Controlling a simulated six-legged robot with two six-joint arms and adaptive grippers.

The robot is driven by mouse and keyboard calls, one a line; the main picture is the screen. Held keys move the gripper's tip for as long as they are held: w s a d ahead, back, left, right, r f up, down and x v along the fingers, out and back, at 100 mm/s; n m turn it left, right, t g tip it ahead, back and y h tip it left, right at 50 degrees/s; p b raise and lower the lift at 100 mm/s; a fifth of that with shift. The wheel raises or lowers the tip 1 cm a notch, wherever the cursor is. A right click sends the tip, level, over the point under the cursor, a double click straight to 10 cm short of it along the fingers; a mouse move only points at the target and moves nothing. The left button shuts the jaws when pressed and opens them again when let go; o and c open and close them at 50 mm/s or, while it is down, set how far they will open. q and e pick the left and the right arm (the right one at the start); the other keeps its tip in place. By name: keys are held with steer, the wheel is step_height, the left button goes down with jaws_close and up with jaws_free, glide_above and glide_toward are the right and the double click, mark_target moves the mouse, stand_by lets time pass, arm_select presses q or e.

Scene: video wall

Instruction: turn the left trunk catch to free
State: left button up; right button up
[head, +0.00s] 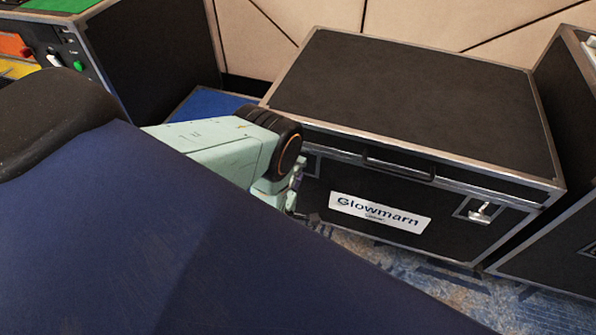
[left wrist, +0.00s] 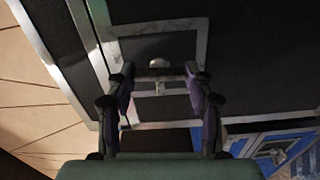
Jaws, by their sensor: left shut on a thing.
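The black trunk (head: 420,95) has metal edges and a white "Glowmarn" label (head: 380,212) on its front. My left gripper (head: 297,192) is at the left end of that front and mostly hides the left catch in the head view. In the left wrist view, the left catch (left wrist: 158,63) is a small bright metal part inside a metal-framed recess. My left gripper (left wrist: 160,84) has its fingers on either side of it, shut on the catch. How far the catch is turned is too dark to tell. My right gripper is in neither view.
The right catch (head: 481,212) is on the same trunk front, with a dark handle (head: 399,167) between the catches. Another dark case (head: 560,240) stands close on the right. A case with coloured controls (head: 150,45) stands at the left. Patterned carpet (head: 400,268) lies in front.

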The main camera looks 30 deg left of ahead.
arm_select(q)
steer(key=shift+n, duration=0.6)
steer(key=o, duration=1.2)
steer(key=shift+c, duration=0.2)
steer(key=v, duration=0.7)
steer(key=shift+s, duration=0.2)
